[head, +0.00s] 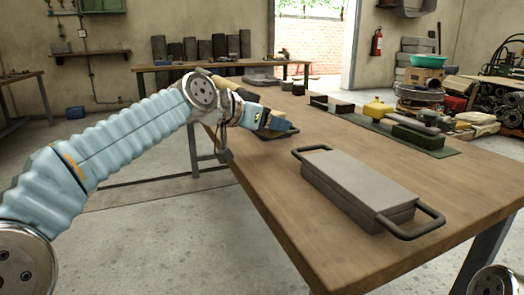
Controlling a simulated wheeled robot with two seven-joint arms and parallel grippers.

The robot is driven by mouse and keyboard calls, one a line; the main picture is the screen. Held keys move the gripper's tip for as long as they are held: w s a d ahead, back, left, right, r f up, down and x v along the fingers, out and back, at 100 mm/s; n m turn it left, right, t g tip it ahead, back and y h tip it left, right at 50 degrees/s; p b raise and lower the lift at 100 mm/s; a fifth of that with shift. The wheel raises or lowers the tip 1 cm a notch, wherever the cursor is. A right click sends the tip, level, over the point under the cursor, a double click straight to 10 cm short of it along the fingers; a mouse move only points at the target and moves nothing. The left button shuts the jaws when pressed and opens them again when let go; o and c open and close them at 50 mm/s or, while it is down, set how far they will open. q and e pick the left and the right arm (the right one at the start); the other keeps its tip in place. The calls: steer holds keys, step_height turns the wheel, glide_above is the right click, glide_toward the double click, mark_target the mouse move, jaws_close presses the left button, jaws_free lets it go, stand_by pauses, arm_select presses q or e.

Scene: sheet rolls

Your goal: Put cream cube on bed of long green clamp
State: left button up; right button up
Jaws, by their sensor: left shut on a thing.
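I cannot clearly pick out a cream cube. A dark green, long low object (417,137) with a grey top lies on a green mat (440,151) at the right; I cannot tell whether it is the long green clamp. My right gripper is not in view.
A long grey box (350,185) with dark end handles fills the near part of the table. The table's middle, between gripper and mat, is mostly clear.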

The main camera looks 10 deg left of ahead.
mark_target(261, 155)
arm_select(q)
steer(key=shift+w+a+f+b, duration=0.1)
steer(key=shift+a+f+b, duration=0.2)
steer(key=shift+a+f, duration=0.5)
step_height(261, 155, down, 4)
steer(key=shift+a+r+b, duration=0.1)
steer(key=shift+r+b, duration=0.05)
steer(key=shift+b, duration=0.6)
steer(key=shift+r, duration=0.1)
steer(key=shift+f, duration=0.2)
steer(key=o, duration=1.1)
steer(key=shift+r, duration=0.1)
